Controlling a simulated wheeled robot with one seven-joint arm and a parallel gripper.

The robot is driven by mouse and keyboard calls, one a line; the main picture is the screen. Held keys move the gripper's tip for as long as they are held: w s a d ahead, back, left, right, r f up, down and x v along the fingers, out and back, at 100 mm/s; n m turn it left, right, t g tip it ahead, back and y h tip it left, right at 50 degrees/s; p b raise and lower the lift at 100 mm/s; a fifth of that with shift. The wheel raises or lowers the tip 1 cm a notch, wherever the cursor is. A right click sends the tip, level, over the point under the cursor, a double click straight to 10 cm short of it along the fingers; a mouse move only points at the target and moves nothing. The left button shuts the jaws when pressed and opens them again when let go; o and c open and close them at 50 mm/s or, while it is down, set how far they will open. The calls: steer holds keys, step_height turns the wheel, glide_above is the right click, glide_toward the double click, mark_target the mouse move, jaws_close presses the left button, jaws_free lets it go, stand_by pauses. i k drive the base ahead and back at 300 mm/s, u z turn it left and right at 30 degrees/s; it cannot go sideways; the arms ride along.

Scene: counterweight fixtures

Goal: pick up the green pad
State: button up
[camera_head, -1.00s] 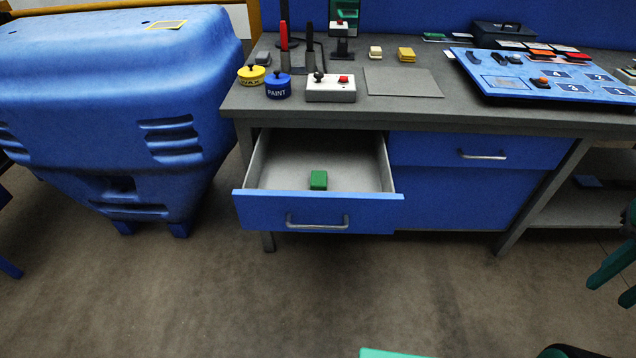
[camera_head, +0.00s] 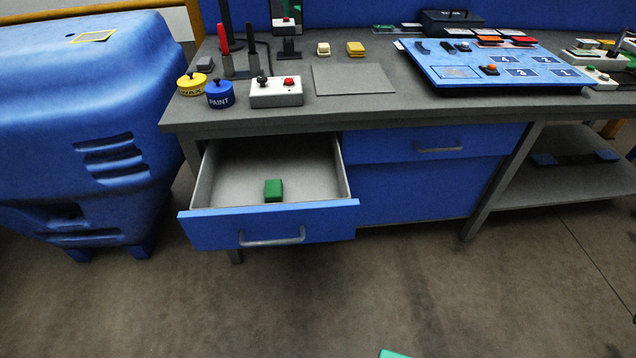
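The green pad (camera_head: 273,190) is a small green block. It lies on the floor of the open drawer (camera_head: 268,226), close to the drawer's front panel and near its middle. The drawer has a blue front with a metal handle and grey inner walls, and it stands pulled out below the left part of the workbench. Nothing else shows inside the drawer. My gripper is not in view.
The grey workbench (camera_head: 420,112) overhangs the drawer's back. A large blue machine (camera_head: 85,130) stands left.

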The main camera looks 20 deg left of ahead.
mark_target(273, 188)
steer(key=z, duration=2.05)
steer(key=k, duration=1.1)
steer(key=u, duration=2.35)
steer(key=i, duration=1)
